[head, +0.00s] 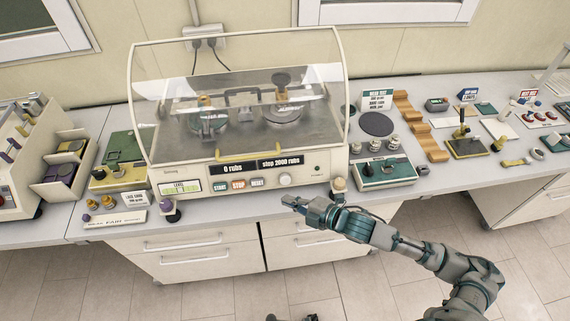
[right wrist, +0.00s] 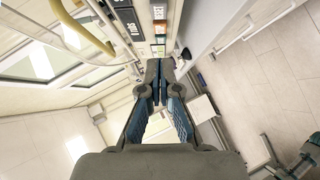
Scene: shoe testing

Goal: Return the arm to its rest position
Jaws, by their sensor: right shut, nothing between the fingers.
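My right arm (head: 400,245) reaches in from the lower right in the head view. Its gripper (head: 291,201) is in front of the bench edge, below the button panel of the testing machine. In the right wrist view the fingers of this gripper (right wrist: 158,78) meet at their tips, with nothing between them. The testing machine (head: 230,172) has a clear cover over two round stations, and its panel reads "0 rubs" and "stop 2000 rubs".
The bench (head: 235,207) runs across the view, with drawers (head: 190,262) below. A green-topped box (head: 383,171) stands right of the machine, near the gripper. Wooden steps (head: 423,130) and small tools lie further right. The tiled floor (head: 530,265) in front is clear.

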